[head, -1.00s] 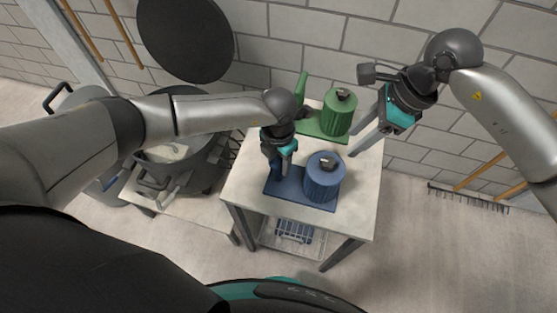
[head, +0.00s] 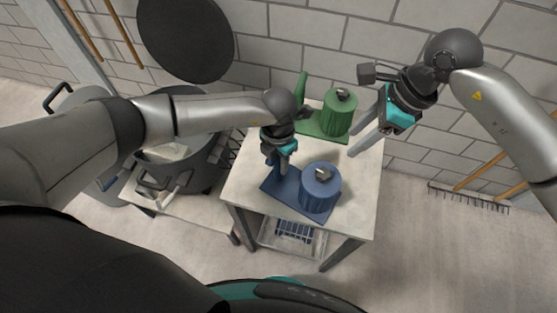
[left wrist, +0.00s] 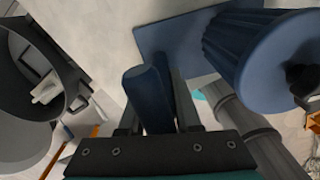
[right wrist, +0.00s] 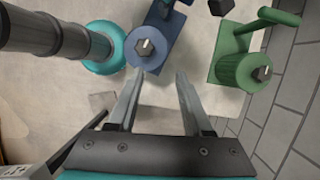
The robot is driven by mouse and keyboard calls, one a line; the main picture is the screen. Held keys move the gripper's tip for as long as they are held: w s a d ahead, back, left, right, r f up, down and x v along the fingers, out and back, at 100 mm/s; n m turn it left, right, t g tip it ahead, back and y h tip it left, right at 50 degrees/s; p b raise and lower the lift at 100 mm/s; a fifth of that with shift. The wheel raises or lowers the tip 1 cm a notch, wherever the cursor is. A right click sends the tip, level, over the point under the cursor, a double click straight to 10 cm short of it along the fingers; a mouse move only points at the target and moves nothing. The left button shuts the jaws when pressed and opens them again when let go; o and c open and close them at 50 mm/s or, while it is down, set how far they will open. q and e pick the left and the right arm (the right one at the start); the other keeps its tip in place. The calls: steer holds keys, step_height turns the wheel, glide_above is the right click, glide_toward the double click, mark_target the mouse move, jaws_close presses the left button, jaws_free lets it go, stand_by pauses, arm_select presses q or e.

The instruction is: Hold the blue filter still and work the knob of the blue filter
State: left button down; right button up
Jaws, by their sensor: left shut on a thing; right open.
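The blue filter stands on the table, its ribbed blue drum (head: 320,188) on a flat blue base plate (head: 310,213). A dark knob (head: 323,174) sits on top of the drum; it also shows in the right wrist view (right wrist: 145,47). My left gripper (head: 280,168) is shut on the filter's upright blue handle (left wrist: 148,92), beside the drum. The fingers partly hide the handle in the head view. My right gripper (head: 356,142) is open and empty, above the table's right side and apart from the knob.
A green filter (head: 340,115) with its own knob and handle stands behind the blue one on the table (head: 355,190). A large dark pot (head: 205,155) stands left of the table. The table's front right is clear.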

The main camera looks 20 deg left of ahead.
steer(key=shift+o, duration=0.2)
steer(key=shift+o, duration=0.8)
steer(key=shift+s+a+f, duration=0.1)
steer(key=shift+a, duration=0.05)
steer(key=shift+o, duration=1.1)
steer(key=s+a+m+g+y, duration=0.3)
steer(key=s+a+m+y, duration=0.1)
steer(key=a, duration=0.5)
steer(key=s+y, duration=0.1)
steer(key=s, duration=0.1)
steer(key=shift+s+f+m+y, duration=0.3)
steer(key=shift+s, duration=0.1)
steer(key=n+t+h, duration=0.1)
steer(key=n+t, duration=1.8)
steer(key=n, duration=0.8)
glide_toward(323, 176)
steer(key=w, duration=0.2)
steer(key=x, duration=1.2)
steer(key=shift+s+a+f, duration=0.1)
steer(key=shift+s+a, duration=0.05)
steer(key=shift+a, duration=0.1)
steer(key=shift+c, duration=0.3)
